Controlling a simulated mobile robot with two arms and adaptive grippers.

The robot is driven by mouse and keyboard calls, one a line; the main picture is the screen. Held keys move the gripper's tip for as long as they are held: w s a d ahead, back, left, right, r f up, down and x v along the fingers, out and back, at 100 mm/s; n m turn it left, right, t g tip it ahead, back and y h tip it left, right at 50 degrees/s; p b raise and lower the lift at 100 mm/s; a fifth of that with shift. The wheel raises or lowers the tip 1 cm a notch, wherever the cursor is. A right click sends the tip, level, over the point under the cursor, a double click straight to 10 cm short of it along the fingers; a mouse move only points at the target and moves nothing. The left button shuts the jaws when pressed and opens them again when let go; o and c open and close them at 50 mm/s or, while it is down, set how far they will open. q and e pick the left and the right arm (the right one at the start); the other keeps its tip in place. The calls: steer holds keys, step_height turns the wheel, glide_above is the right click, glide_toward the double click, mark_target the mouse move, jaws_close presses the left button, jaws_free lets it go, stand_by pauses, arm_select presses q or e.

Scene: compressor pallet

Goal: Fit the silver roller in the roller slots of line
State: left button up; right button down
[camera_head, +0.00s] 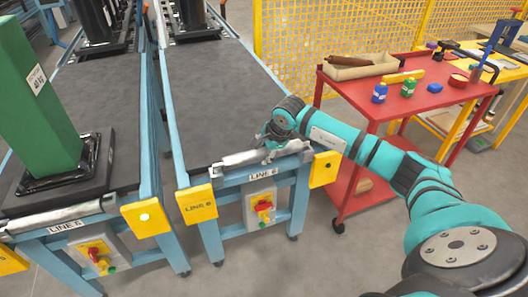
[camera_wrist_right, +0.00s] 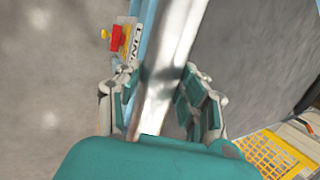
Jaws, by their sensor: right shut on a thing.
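The silver roller (camera_head: 240,158) lies across the front end of the line 6 conveyor (camera_head: 212,85), close to its end frame and between its two yellow corner plates. My right gripper (camera_head: 270,146) is over the roller's right half, shut on it. In the right wrist view the shiny roller (camera_wrist_right: 168,65) runs between the two fingers of the gripper (camera_wrist_right: 160,108). The gripper and wrist hide part of the roller in the head view. The roller slots are too small to make out, so I cannot tell whether the ends sit in them. My left gripper is not in view.
The line 5 conveyor (camera_head: 118,125) stands on the left, with its own front roller (camera_head: 62,215) and a green column (camera_head: 38,100) on a black base. A red cart (camera_head: 350,100) with bottles stands close on the right. A yellow mesh fence (camera_head: 340,30) is behind.

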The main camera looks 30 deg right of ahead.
steer(key=shift+f+b, duration=1.45)
steer(key=shift+f, duration=0.3)
steer(key=c, duration=0.7)
jaws_free()
steer(key=shift+s+f, duration=0.1)
steer(key=v, duration=1.2)
